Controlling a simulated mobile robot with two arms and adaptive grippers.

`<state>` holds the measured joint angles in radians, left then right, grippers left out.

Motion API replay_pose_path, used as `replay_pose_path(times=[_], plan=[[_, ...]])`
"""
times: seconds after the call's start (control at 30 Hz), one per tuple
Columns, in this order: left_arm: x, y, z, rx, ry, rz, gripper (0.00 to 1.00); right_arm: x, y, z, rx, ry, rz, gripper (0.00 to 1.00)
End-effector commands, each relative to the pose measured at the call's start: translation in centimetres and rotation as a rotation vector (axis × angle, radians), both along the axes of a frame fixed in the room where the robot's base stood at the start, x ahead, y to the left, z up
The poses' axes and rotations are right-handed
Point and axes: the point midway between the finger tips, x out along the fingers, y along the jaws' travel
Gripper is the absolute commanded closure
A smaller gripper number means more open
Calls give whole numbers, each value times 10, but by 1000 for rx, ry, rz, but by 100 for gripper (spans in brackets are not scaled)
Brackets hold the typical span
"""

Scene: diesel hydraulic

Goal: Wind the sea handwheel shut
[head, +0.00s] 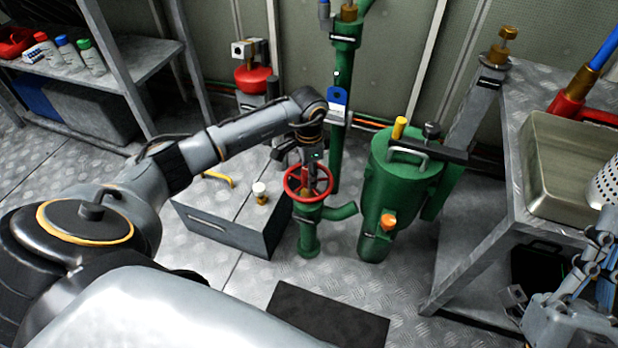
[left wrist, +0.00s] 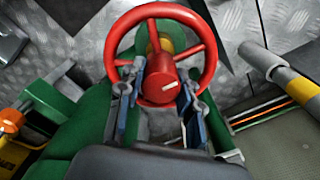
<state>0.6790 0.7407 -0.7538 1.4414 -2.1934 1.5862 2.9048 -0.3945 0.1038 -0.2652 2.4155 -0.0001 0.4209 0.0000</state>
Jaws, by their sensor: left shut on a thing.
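The sea handwheel (head: 331,184) is a red spoked wheel on top of a short green valve (head: 309,236) with a side outlet, standing on the floor. It also shows in the left wrist view (left wrist: 207,50), with a white mark on its red hub. My left gripper (head: 309,177) reaches down onto the wheel from above. In the left wrist view, its two fingers (left wrist: 160,92) sit on either side of the hub, shut on the wheel. My right gripper (head: 562,260) is at the lower right, away from the wheel, its fingers spread and nothing visible between them.
A green strainer canister (head: 378,205) with a handle stands just right of the valve. A grey box (head: 230,228) stands to the left. A green pipe with a blue tag (head: 338,96) rises behind. A metal bench with a steel tray (head: 530,165) is at the right.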

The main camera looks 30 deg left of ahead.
Motion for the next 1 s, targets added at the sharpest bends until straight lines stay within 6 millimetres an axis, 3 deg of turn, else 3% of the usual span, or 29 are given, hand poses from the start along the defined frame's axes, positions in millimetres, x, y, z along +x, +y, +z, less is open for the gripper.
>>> replay_pose_path(times=[0.07,1.0], plan=[[-6,2,-7,7,18,-114,95,0,0,-1,0,0,0,100],[-5,5,-8,14,22,-1537,95,0,0,-1,0,0,0,100]])
